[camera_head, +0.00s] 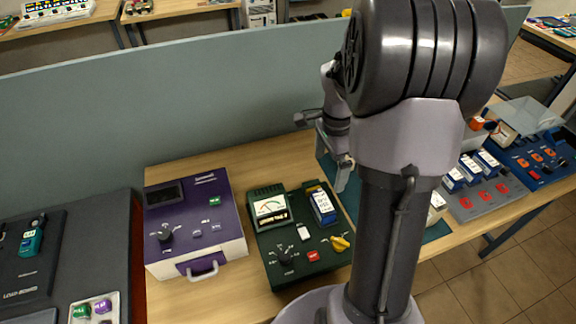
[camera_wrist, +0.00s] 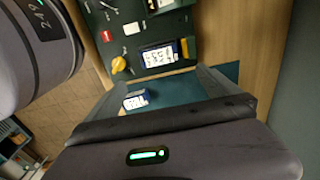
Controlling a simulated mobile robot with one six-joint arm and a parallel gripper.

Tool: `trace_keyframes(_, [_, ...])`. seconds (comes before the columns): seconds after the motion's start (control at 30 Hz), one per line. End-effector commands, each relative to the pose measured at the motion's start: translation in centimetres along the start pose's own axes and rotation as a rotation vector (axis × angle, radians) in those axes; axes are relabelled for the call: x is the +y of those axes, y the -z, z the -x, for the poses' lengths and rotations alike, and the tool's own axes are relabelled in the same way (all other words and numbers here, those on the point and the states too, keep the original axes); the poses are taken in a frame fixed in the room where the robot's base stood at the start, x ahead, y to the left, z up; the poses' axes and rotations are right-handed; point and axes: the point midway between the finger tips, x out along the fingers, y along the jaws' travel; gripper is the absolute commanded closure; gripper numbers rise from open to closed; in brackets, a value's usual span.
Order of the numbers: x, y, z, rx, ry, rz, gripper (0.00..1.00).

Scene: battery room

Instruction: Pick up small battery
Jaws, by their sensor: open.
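My gripper (camera_head: 336,164) is open above the back of the table. In the wrist view its two fingers stand wide apart (camera_wrist: 160,80). Nothing is held. I cannot tell the height of the fingers above it. In the head view my arm hides that part of the mat.
A dark green tester (camera_head: 290,268) holds a larger blue and white battery (camera_head: 322,206). A purple device (camera_head: 196,212) stands left of it. Grey (camera_head: 484,205) and blue (camera_head: 535,150) trays stand to the right. A grey-green partition (camera_head: 200,120) runs behind the table.

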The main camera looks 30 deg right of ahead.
Motion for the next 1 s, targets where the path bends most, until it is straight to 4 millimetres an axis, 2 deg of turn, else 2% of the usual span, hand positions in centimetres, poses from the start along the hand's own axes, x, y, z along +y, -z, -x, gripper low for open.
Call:
trace_keyframes(0.03, [0.1, -0.1, -2.0, -0.002, -0.004, 0.001, 0.0])
trace_keyframes(0.1, [0.1, -0.1, -4.4, -0.002, -0.005, 0.004, 0.0])
trace_keyframes(0.3, [0.1, -0.2, -9.5, -0.002, -0.002, 0.006, 0.0])
trace_keyframes(0.57, [-0.1, -0.5, -12.2, -0.001, 0.0, 0.008, 0.0])
trace_keyframes(0.7, [-0.2, -0.8, -15.1, -0.002, -0.002, 0.007, 0.0])
trace_keyframes(0.77, [-0.2, -0.8, -16.0, -0.002, -0.001, 0.007, 0.0])
trace_keyframes(0.97, [-0.2, -0.8, -15.9, -0.001, 0.001, 0.007, 0.0])
trace_keyframes(1.0, [-0.2, -0.8, -15.9, -0.001, 0.001, 0.007, 0.08])
